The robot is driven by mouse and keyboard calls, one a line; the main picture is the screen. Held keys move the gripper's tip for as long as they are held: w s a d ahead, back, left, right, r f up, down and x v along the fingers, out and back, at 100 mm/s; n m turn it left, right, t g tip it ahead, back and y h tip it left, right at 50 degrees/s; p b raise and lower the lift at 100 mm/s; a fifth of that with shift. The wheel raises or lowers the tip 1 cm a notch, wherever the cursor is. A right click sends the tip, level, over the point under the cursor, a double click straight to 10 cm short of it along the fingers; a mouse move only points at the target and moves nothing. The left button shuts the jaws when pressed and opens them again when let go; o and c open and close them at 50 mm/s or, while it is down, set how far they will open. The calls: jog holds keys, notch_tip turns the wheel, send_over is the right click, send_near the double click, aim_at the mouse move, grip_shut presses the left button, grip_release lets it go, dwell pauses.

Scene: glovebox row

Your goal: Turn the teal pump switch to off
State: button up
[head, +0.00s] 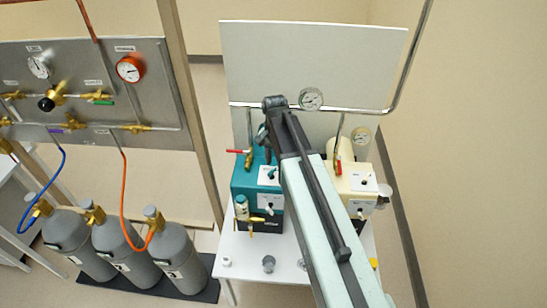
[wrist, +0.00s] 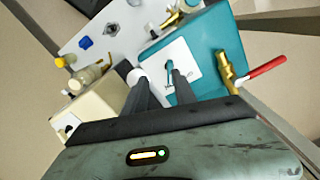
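The teal pump (head: 244,184) stands on the white table, left of my arm; it also shows in the wrist view (wrist: 207,55). Its teal switch (wrist: 169,68) is a small lever on a white plate (wrist: 186,54), whose lettering is too small to read. My gripper (wrist: 160,78) is open and empty, its two dark fingers reaching toward the plate. The switch shows beyond them, close to the right fingertip; I cannot tell whether they touch. In the head view my arm hides part of the pump's right side.
A cream pump (head: 358,180) stands right of my arm. A brass valve with a red handle (wrist: 267,67) rises beside the teal pump's plate. A pipe with a gauge (head: 311,98) runs behind. Gas cylinders (head: 126,248) stand at the left. Small parts (head: 268,263) lie on the table front.

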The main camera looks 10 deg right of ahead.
aim_at(274, 168)
jog(key=w+r+m, duration=0.2)
jog(key=w, duration=0.1)
jog(key=shift+w+d+p, duration=0.15)
jog(key=shift+p, duration=0.15)
jog(key=shift+f+b, duration=0.75)
jog(key=shift+f, duration=0.05)
notch_tip(274, 168, down, 7)
jog(key=b, duration=0.7)
jog(key=shift+r, duration=0.2)
grip_shut()
